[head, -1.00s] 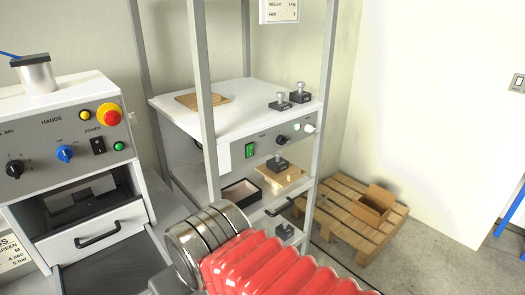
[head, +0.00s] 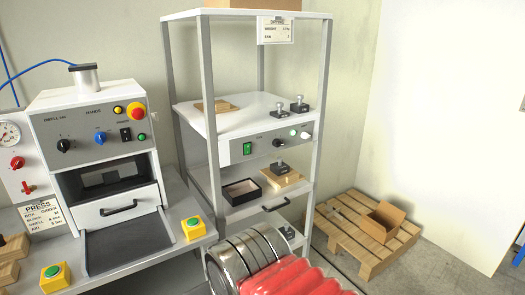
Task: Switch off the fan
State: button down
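A white drying rack (head: 250,127) stands in the middle of the head view. The front panel under its white shelf carries a green rocker switch (head: 247,148), a black knob (head: 278,143), a small pale green light (head: 293,133) and a white knob (head: 305,135). The lettering on the panel is too small to read surely. A sign (head: 276,31) above bears a line that reads FAN. My arm, with metal rings and red bellows, shows at the bottom, in front of the rack's lower part. My gripper is not visible.
A press (head: 95,145) with its own knobs and a red stop button stands left. Green push buttons on yellow boxes (head: 193,228) sit on its bench. A pallet (head: 350,240) with an open carton (head: 383,221) lies right. Rack posts stand beside the panel.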

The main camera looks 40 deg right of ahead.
aim_at(247, 146)
jog(key=u, duration=0.05)
jog(key=k, duration=0.1)
jog(key=z, duration=0.3)
jog(key=i, duration=1.2)
jog(key=u, duration=0.05)
